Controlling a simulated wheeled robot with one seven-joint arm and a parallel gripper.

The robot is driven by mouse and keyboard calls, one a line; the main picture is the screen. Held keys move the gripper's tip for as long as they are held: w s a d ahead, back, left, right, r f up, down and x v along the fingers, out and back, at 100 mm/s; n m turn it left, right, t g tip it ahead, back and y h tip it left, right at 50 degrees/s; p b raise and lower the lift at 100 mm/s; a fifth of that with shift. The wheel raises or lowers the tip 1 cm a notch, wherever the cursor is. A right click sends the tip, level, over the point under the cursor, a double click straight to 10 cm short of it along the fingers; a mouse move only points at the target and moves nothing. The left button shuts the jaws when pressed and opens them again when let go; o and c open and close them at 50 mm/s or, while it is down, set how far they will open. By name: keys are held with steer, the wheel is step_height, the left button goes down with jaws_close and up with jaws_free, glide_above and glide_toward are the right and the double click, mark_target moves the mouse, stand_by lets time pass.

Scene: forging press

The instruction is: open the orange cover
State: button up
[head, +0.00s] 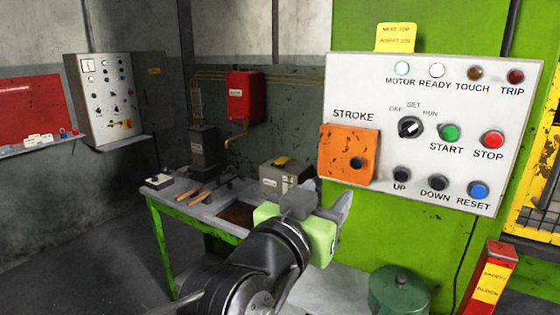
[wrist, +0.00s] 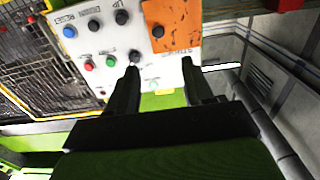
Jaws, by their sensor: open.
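The orange cover (head: 340,145) is a flat square plate under the word STROKE, on the left part of the white control panel (head: 450,90). It lies shut against the panel and has a black knob (head: 357,163) at its lower right. In the wrist view the panel appears upside down, with the orange cover (wrist: 182,22) at the top and its knob (wrist: 158,31) near its left edge. My gripper (head: 342,205) is below the cover in the head view, apart from it. In the wrist view its two dark fingers (wrist: 161,78) are spread with nothing between them.
The panel also carries a selector switch (head: 410,127), several push buttons and lamps. A green-legged bench (head: 160,200) with tools stands at the left. A green drum (head: 398,290) and a red-yellow safety block (head: 487,280) stand below the panel. A yellow guard (head: 540,190) is at the right.

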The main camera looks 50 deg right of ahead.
mark_target(356, 163)
steer(key=d, duration=0.5)
steer(key=w+d+p, duration=0.1)
steer(key=d, duration=0.4)
steer(key=w+d, duration=0.1)
steer(key=d, duration=0.4)
steer(key=shift+p, duration=0.35)
steer(key=shift+a, duration=0.1)
steer(key=shift+c, duration=0.4)
jaws_close()
